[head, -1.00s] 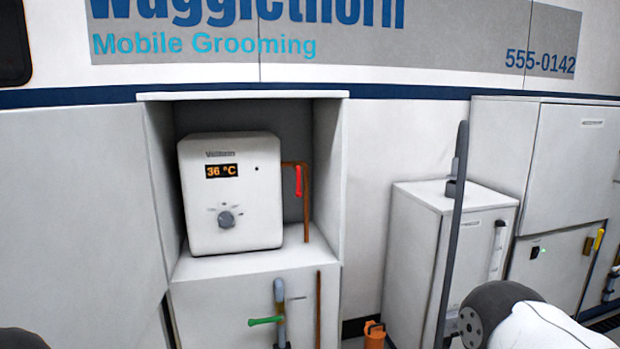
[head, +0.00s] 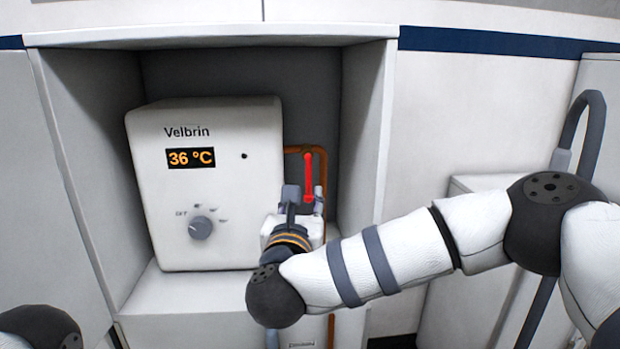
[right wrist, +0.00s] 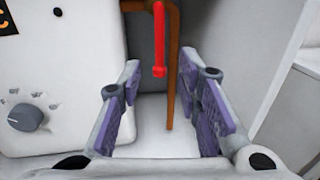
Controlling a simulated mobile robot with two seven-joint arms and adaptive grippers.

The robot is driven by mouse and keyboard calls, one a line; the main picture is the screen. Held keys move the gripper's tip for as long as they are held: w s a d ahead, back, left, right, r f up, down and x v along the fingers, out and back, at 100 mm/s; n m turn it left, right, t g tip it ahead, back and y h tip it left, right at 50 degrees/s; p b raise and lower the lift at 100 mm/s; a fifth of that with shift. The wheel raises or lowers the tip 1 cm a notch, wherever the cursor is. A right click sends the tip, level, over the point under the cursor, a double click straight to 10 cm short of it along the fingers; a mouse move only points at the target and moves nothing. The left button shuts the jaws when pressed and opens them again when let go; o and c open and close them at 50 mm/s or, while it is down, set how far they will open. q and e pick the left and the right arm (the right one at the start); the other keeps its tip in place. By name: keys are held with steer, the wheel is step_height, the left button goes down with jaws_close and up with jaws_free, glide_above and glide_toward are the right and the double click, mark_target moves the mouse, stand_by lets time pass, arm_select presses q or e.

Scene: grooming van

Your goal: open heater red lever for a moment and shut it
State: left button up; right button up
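The white heater (head: 205,240) stands in an open cabinet, its display reading 36 °C, with a grey dial on its front. The red lever (head: 308,178) hangs straight down from the copper pipe on the heater's right side. My right gripper (head: 304,196) is at the lever's lower end in the head view. In the right wrist view the right gripper (right wrist: 162,88) is open, its purple-padded fingers wide apart. The red lever (right wrist: 159,45) shows ahead between them, touching neither finger. My left gripper is not in view.
The cabinet's right wall (head: 365,140) stands close to the right of the pipe (head: 326,230). The cabinet shelf (head: 190,297) is clear in front of the heater. A grey hose (head: 590,130) rises at the far right.

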mark_target(308, 183)
steer(key=w, duration=0.3)
steer(key=w+d, duration=0.1)
steer(key=w, duration=0.2)
steer(key=w+b, duration=0.1)
steer(key=w, duration=0.2)
steer(key=shift+d+f, duration=0.25)
steer(key=shift+d, duration=0.1)
steer(key=shift+w+d+r, duration=0.1)
steer(key=shift+w+r, duration=0.05)
steer(key=shift+w, duration=0.3)
jaws_close()
